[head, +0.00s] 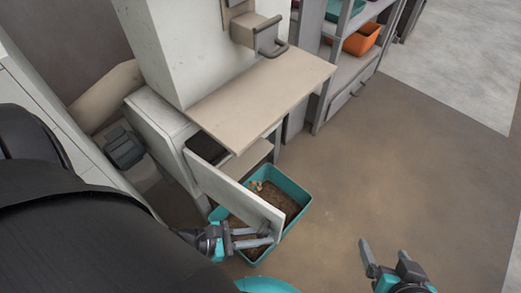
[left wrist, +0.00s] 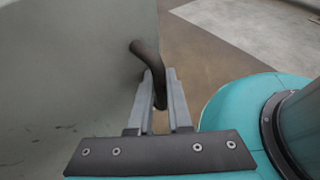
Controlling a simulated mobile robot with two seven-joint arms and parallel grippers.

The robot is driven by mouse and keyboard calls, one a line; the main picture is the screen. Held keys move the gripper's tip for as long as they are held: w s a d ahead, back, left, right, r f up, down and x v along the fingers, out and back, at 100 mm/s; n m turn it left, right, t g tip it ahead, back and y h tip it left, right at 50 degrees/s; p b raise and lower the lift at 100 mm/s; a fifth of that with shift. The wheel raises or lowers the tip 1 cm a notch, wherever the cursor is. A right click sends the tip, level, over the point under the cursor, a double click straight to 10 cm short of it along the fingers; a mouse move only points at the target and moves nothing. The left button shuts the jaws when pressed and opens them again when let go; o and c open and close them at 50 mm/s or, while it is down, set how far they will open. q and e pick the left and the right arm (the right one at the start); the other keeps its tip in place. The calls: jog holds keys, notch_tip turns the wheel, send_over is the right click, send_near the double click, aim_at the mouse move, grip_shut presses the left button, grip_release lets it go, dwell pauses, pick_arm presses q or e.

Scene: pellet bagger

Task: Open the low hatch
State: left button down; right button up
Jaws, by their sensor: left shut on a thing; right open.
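The low hatch (head: 232,191) is a pale panel on the low front of the white machine. It stands swung out from the machine, with an opening beside it. My left gripper (head: 268,239) is at the panel's outer end. In the left wrist view, the fingers of my left gripper (left wrist: 158,105) are shut on the hatch's dark curved handle (left wrist: 149,60), and the grey panel face (left wrist: 70,80) fills the left. My right gripper (head: 382,265) is open and empty above the floor at the lower right, away from the hatch.
A teal bin (head: 292,190) of brown material sits on the floor behind the panel. A beige shelf (head: 262,95) juts out above the opening. Shelving with an orange bin (head: 362,39) stands at the back. The brown floor (head: 400,160) to the right is clear.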

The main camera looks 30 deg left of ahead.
pick_arm(q)
jog(key=shift+a+f, duration=0.1)
jog(key=shift+a, duration=0.1)
jog(key=c, duration=1.1)
grip_release()
jog(key=shift+a, duration=0.1)
pick_arm(e)
jog(key=shift+s+a, duration=0.1)
jog(key=shift+a, duration=0.05)
pick_arm(q)
jog(key=shift+s, duration=0.2)
jog(key=shift+r+p+v, duration=0.1)
jog(key=shift+p+v, duration=0.45)
jog(key=shift+v, duration=1.2)
jog(key=shift+r+p+v, duration=0.15)
jog(key=shift+p+v, duration=0.35)
jog(key=shift+v, duration=1.25)
pick_arm(e)
jog(key=s+d+g+h, duration=0.1)
jog(key=s+d+g, duration=0.2)
jog(key=s+d, duration=0.1)
jog(key=shift+d+r+m+g+h, duration=0.25)
jog(key=shift+r+m+g+h, duration=0.05)
jog(key=shift+r+h, duration=0.15)
